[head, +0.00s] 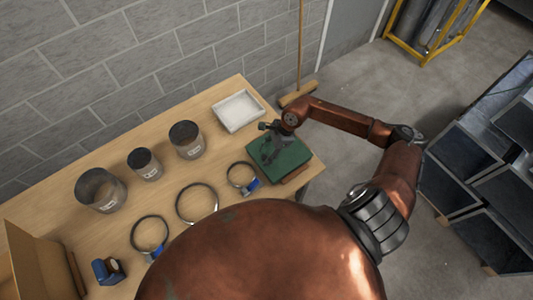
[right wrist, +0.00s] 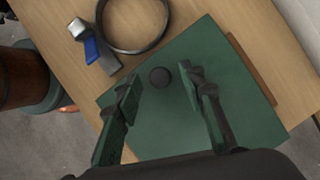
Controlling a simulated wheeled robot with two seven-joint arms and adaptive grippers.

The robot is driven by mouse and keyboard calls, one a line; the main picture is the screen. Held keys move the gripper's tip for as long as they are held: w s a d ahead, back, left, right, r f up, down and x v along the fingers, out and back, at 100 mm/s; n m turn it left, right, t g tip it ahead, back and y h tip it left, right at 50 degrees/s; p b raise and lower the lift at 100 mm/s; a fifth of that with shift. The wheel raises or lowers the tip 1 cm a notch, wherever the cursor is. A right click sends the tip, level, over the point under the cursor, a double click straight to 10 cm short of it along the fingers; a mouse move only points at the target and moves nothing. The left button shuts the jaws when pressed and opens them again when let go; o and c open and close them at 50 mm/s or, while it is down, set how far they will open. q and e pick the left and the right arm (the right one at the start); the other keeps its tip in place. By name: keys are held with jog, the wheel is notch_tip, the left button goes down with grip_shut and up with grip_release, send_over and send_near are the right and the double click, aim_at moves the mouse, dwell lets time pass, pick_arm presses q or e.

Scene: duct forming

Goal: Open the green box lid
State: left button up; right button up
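The green box (head: 290,160) sits at the right end of the wooden table, and its lid looks shut. In the right wrist view the green lid (right wrist: 190,130) fills the middle, with a small dark round knob (right wrist: 160,77) on it. My right gripper (head: 268,145) is over the lid. In the right wrist view its two fingers (right wrist: 163,88) are spread apart on either side of the knob, with nothing between them that they touch. I cannot tell the exact height above the lid. My left gripper is not in view.
A white tray (head: 238,111) lies behind the box. Several ring clamps, one of them here (head: 242,177), and dark cylinders such as this one (head: 187,140) stand on the table (head: 120,215). A brown strip (head: 297,174) lies by the box's right edge. A broom (head: 298,94) leans at the wall.

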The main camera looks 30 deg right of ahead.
jog(key=shift+c, duration=0.3)
grip_shut()
dwell(0.4)
